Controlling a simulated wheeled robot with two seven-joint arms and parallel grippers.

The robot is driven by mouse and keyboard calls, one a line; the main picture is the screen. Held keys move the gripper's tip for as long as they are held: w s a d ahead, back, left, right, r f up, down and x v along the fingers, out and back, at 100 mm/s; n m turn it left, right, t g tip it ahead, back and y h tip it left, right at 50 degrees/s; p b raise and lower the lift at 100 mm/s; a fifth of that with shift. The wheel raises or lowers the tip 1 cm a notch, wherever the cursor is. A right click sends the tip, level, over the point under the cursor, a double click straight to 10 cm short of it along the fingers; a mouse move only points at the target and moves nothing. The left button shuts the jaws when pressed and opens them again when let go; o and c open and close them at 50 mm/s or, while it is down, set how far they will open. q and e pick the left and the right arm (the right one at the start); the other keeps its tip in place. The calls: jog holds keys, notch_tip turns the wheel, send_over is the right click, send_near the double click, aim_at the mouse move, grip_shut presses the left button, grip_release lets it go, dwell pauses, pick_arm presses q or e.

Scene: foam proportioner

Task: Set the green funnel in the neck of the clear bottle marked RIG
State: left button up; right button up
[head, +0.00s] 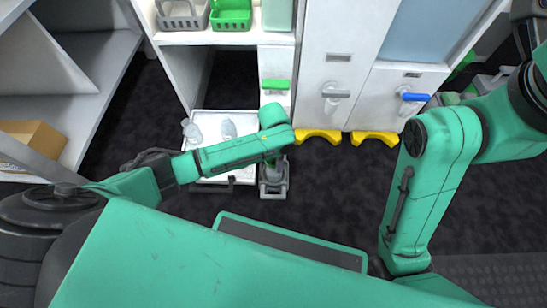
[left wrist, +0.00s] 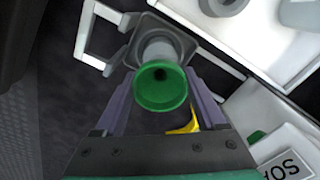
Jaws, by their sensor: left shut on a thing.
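The green funnel (left wrist: 160,90) shows in the left wrist view with its wide mouth toward the camera. My left gripper (left wrist: 159,84) is shut on it, with one purple-grey finger on each side. Below the funnel is a grey round-collared piece on a square base (left wrist: 185,52); I cannot tell whether the spout touches it. In the head view, my left wrist is above this grey piece (head: 273,189), and the fingers are mostly hidden. Two clear vessels (head: 228,130) (head: 192,132) stand in the white tray; no RIG mark is readable. My right gripper is out of view.
The white tray (head: 238,174) projects from the cabinet (head: 329,60) beside the grey piece. Yellow feet (head: 318,137) stick out at the cabinet's base. A shelf unit with a cardboard box (head: 32,140) stands at left. Dark floor (head: 330,185) is clear at centre right.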

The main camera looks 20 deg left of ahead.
pick_arm(q)
jog(key=shift+r+p, duration=0.1)
jog(key=shift+p, duration=0.45)
jog(key=shift+f+b, duration=0.35)
jog(key=shift+f, duration=0.35)
jog(key=o, duration=1)
jog(key=shift+o, duration=0.2)
